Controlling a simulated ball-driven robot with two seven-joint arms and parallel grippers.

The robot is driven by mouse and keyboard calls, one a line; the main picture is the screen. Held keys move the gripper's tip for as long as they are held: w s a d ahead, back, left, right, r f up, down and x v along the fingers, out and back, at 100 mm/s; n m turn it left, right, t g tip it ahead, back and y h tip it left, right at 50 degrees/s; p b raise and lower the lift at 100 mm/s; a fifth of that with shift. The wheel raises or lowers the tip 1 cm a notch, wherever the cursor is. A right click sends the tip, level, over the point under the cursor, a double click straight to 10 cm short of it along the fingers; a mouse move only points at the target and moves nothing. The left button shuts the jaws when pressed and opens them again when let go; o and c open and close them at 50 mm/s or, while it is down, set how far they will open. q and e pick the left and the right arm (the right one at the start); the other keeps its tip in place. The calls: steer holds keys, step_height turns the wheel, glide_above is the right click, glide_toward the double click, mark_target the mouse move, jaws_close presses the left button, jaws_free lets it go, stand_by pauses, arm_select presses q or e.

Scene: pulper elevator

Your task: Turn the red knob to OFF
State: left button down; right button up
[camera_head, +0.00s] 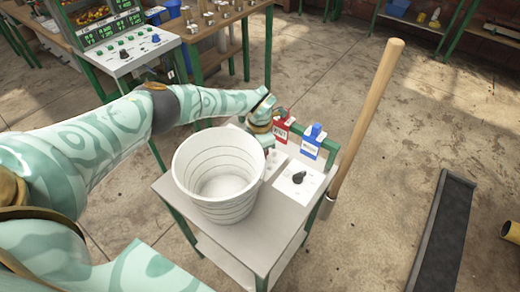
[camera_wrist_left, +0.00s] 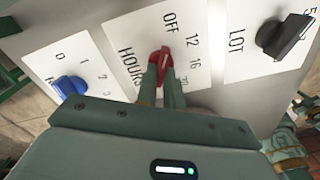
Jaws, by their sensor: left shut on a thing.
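The red knob (camera_wrist_left: 161,56) shows in the left wrist view on a white card marked HOURS, with OFF, 12 and 16 printed around it. My left gripper (camera_wrist_left: 162,72) is shut on this knob, one finger on each side. The knob's ridge stands roughly upright in that picture, but I cannot tell exactly which mark it points to. In the head view my left arm reaches across to the area behind the white bucket (camera_head: 215,172); the fingers and the red knob cannot be made out there. My right gripper is not in view.
A black knob (camera_wrist_left: 285,40) on a card marked LOT and a blue knob (camera_wrist_left: 70,87) flank the red one. The bucket stands on a small table (camera_head: 170,187). A wooden handle (camera_head: 370,115) rises beside it.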

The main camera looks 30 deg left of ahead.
arm_select(q)
steer(key=c, duration=1.5)
jaws_free()
steer(key=shift+r, duration=0.1)
step_height(320, 180, up, 16)
steer(key=p, duration=0.5)
steer(key=shift+r, duration=0.15)
